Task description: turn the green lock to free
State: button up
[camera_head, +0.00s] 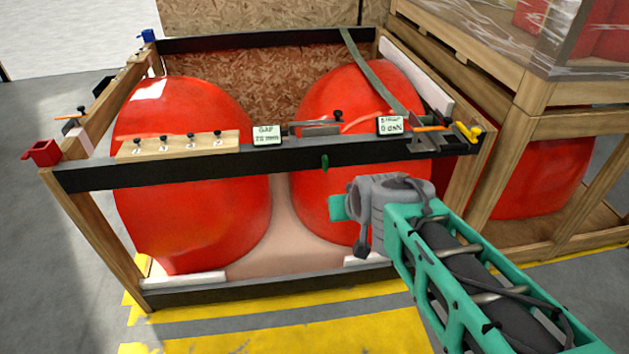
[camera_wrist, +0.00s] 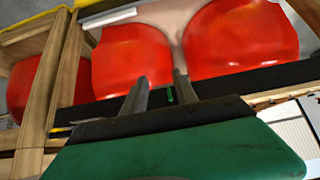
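The green lock (camera_head: 325,162) is a small upright green piece on the front face of the crate's black front bar (camera_head: 240,165), near the bar's middle. In the wrist view the green lock (camera_wrist: 170,95) shows between my two fingers, small and partly hidden near the right finger. My gripper (camera_wrist: 160,80) is open, with two dark fingers apart and nothing between them that I can see held. In the head view my gripper (camera_head: 338,207) is below and slightly right of the lock; its fingers are hidden there. I cannot tell whether a finger touches the lock.
Two red nosecones (camera_head: 190,195) stand in the wooden crate behind the bar. The bar carries a wooden strip with several black knobs (camera_head: 180,146), a GAP label (camera_head: 267,135) and a STRAP label (camera_head: 390,125). Corner pieces are red (camera_head: 42,152), blue (camera_head: 148,35) and yellow (camera_head: 468,132).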

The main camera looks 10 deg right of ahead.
jog(key=w+f+t+b, duration=0.5)
jog(key=w+f+b, duration=0.4)
jog(key=w, duration=0.3)
jog(key=t+b, duration=0.4)
jog(key=b, duration=0.1)
send_near(326, 165)
notch_tip(326, 165, down, 2)
jog(key=shift+t, duration=0.6)
jog(key=w, duration=0.6)
jog(key=w+r+b, duration=0.1)
jog(key=w, duration=0.2)
jog(key=shift+w, duration=0.25)
grip_shut()
